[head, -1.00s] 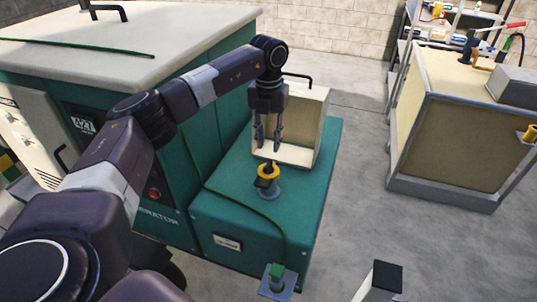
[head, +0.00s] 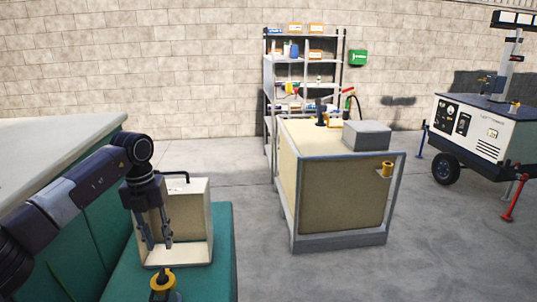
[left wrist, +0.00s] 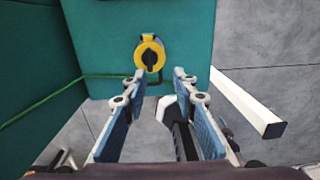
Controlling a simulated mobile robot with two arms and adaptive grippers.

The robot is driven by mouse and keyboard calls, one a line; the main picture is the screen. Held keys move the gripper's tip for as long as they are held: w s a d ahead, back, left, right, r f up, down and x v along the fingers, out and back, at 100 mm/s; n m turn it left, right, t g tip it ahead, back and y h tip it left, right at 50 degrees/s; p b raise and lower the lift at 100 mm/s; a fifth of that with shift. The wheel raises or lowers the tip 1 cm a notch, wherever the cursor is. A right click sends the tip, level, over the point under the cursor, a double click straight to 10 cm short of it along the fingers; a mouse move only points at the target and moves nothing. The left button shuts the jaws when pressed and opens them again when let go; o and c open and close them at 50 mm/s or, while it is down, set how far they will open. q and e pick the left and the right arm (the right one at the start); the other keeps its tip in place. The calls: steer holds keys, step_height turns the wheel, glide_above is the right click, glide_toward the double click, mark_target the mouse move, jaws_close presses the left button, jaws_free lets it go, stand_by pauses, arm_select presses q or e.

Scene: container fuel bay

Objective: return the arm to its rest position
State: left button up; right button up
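My left arm comes in from the left in the head view, bent at a dark round joint. Its gripper (head: 157,247) hangs fingers down, open and empty, in front of the open-fronted cream box (head: 202,217). In the left wrist view the two finger pads (left wrist: 159,82) are apart with nothing between them. The yellow-rimmed filler neck (head: 163,287) is at the bottom of the head view, below the gripper. It also shows beyond the fingertips in the left wrist view (left wrist: 147,44), apart from them. My right gripper is not in view.
The teal generator housing (head: 222,275) lies under the box and filler. A cream framed tank (head: 340,192) stands to the right, with a shelf rack (head: 303,62) behind. A white trailer unit (head: 470,130) is at far right. Grey floor (head: 430,240) between them is clear.

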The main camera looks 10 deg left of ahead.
arm_select(q)
steer(key=d+f+m+t+h, duration=0.3)
steer(key=d+h, duration=0.6)
steer(key=d, duration=2)
steer(key=s+d+r+n+t+h, duration=0.2)
steer(key=d+r+n+t+h, duration=0.35)
steer(key=d+r+h, duration=0.4)
steer(key=w+a+f+n+t+y, duration=0.2)
steer(key=a+n+t+y, duration=0.9)
steer(key=n, duration=0.7)
steer(key=s+a+f+n+g+y, duration=0.3)
steer(key=s+a+f+n+y, duration=0.15)
steer(key=f, duration=0.25)
steer(key=s+a+f+n+g+y, duration=0.3)
steer(key=a+f, duration=0.2)
steer(key=f, duration=0.2)
steer(key=s+a+f+n+g, duration=0.15)
steer(key=s+f+g, duration=0.45)
steer(key=s, duration=0.7)
steer(key=s+a+f+n+g, duration=0.15)
steer(key=s+f+g, duration=0.5)
steer(key=s, duration=0.75)
step_height(320, 180, down, 29)
steer(key=s, duration=0.2)
steer(key=s+a+f, duration=0.3)
steer(key=s+f, duration=1.1)
steer(key=s, duration=0.2)
steer(key=shift+s+f, duration=0.3)
steer(key=shift+s, duration=0.05)
